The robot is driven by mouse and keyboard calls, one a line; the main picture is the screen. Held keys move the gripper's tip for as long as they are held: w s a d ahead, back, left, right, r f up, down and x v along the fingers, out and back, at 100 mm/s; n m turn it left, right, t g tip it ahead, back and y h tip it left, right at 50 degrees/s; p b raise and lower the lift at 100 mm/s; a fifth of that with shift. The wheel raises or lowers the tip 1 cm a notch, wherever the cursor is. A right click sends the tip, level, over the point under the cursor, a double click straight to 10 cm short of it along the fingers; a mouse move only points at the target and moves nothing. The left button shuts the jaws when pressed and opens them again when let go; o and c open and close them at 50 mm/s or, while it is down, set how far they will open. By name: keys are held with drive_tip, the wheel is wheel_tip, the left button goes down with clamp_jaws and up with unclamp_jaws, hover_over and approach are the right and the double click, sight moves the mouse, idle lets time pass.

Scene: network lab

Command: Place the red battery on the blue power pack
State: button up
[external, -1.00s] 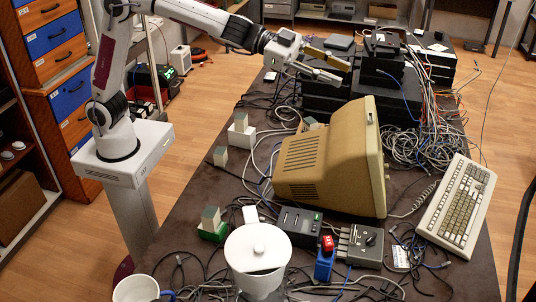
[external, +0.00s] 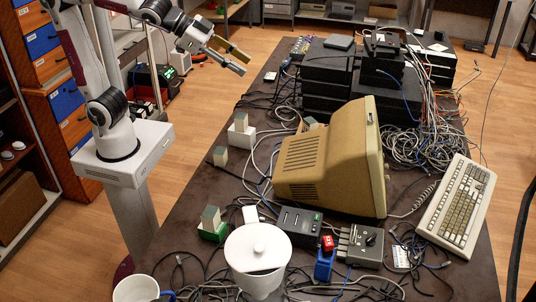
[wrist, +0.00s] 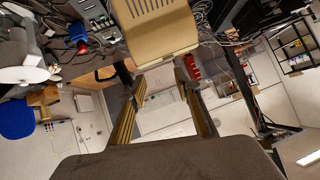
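The red battery (external: 327,243) sits on top of the blue power pack (external: 324,267) near the front of the table, beside a grey switch box. Both also show small at the upper left of the wrist view, the red battery (wrist: 82,47) against the blue power pack (wrist: 77,34). My gripper (external: 246,67) is raised at the back left of the table, far from them. Its two fingers are apart with nothing between them, as the wrist view also shows (wrist: 161,76).
A beige monitor (external: 325,160) stands mid-table, with a keyboard (external: 458,205) to its right. Black boxes (external: 335,90) are stacked behind it. A white lidded pot (external: 257,260) stands left of the power pack. Loose cables cover much of the table.

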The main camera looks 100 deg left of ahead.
drive_tip(key=s+d+f+g, duration=0.1)
drive_tip(key=s+f, duration=0.3)
drive_tip(key=s, duration=0.4)
drive_tip(key=s+d+f+g+h, duration=0.1)
drive_tip(key=s+f, duration=0.3)
drive_tip(key=s, duration=0.4)
drive_tip(key=s+d+f+g+h, duration=0.1)
drive_tip(key=s+d+f+g, duration=0.2)
drive_tip(key=s+f, duration=0.2)
drive_tip(key=s, duration=0.3)
drive_tip(key=shift+s, duration=0.1)
